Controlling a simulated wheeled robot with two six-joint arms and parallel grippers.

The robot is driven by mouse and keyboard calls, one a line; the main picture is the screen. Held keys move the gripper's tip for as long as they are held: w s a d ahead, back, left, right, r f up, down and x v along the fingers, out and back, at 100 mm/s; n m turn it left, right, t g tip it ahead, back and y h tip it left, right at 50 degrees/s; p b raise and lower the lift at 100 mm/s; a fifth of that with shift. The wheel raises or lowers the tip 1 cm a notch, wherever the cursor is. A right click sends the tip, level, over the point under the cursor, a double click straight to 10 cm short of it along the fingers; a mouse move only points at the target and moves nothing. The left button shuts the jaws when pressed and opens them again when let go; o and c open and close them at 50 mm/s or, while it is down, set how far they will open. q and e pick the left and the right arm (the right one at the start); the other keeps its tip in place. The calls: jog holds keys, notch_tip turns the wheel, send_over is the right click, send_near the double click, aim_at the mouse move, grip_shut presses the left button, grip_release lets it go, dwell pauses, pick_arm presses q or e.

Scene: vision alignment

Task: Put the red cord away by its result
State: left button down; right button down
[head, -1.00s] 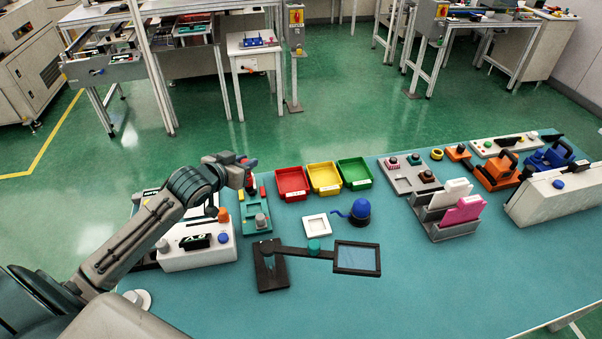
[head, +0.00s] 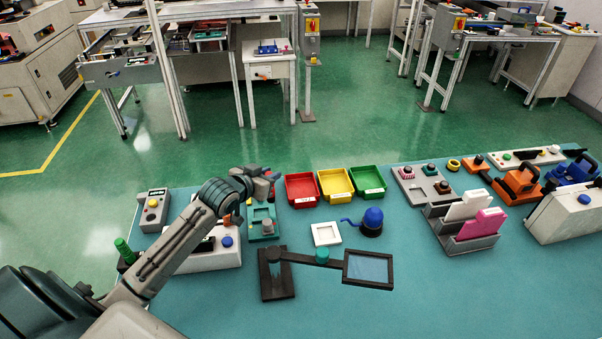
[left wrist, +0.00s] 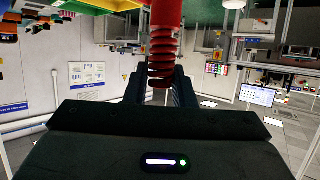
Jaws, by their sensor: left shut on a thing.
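My left gripper (head: 268,178) is shut on the red cord, just left of the red tray and above the teal fixture. In the left wrist view the cord's red ribbed end (left wrist: 163,58) stands between the fingers (left wrist: 160,90); the rest of it runs out of the top of the picture. Three open trays stand in a row: the red tray (head: 301,203), the yellow tray (head: 336,197) and the green tray (head: 369,193). The red tray has a white label, too small to read. The teal fixture (head: 256,236) sits in front of the gripper, partly covered. My right gripper is out of view.
A white tester box (head: 215,262) and a grey meter (head: 153,212) stand at left, partly behind my arm. A black-framed magnifier (head: 368,286), a white square frame (head: 326,240) and a blue-topped item (head: 372,217) stand in front of the trays.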

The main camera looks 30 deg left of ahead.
pick_arm(q)
jog(key=d+p+x, duration=0.2)
jog(key=p+x, duration=0.2)
jog(key=x, duration=0.9)
jog(key=shift+d, duration=0.4)
jog(key=shift+w, duration=0.1)
jog(key=shift+f, duration=0.1)
jog(key=c, duration=1.2)
grip_release()
jog(key=shift+c, duration=0.2)
